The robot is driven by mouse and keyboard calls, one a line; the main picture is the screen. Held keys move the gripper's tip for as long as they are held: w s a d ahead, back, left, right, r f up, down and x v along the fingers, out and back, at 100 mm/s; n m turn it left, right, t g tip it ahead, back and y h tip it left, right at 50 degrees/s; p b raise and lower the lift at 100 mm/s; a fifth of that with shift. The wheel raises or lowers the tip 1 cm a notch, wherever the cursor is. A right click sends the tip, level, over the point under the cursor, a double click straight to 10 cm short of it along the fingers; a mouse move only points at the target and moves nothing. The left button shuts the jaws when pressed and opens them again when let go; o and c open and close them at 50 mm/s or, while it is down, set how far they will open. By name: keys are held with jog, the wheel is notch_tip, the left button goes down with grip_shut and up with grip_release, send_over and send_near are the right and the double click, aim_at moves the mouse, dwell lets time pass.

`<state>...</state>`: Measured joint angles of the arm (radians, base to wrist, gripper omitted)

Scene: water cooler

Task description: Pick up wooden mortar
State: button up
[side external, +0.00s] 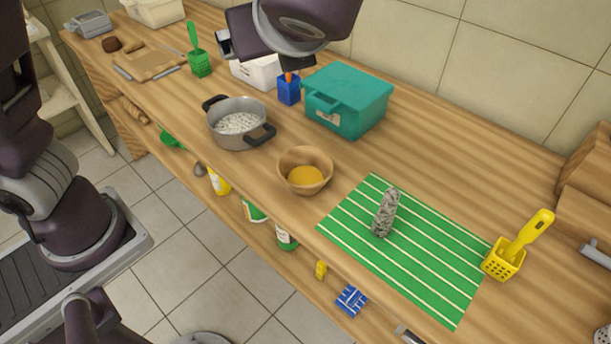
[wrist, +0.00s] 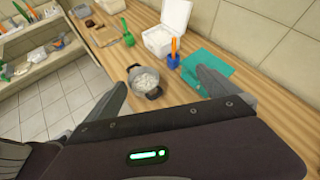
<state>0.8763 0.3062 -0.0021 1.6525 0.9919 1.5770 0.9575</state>
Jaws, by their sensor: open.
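The wooden mortar (side external: 304,182) is a round, light-brown bowl with a yellow-orange inside. It stands upright on the wooden counter in the side external view, between the pot and the green striped mat. I cannot make it out in the wrist view. My gripper (wrist: 162,88) shows two grey fingers spread apart with nothing between them, above the counter near the pot. In the side external view my arm's end is at the top, above and behind the mortar, and its fingertips are not clear.
A grey pot (side external: 238,124) with white contents stands left of the mortar. A teal box (side external: 348,98) and a blue holder (side external: 288,90) are behind it. The green striped mat (side external: 345,235) carries a grey speckled object (side external: 385,212). A yellow holder (side external: 503,262) stands at right.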

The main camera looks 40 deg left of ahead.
jog(key=w+d+m+t, duration=0.1)
jog(key=d+m+t, duration=0.1)
jog(key=d+m, duration=0.15)
send_near(304, 167)
jog(key=shift+n, duration=0.35)
jog(key=x, duration=0.6)
jog(key=c, duration=1.8)
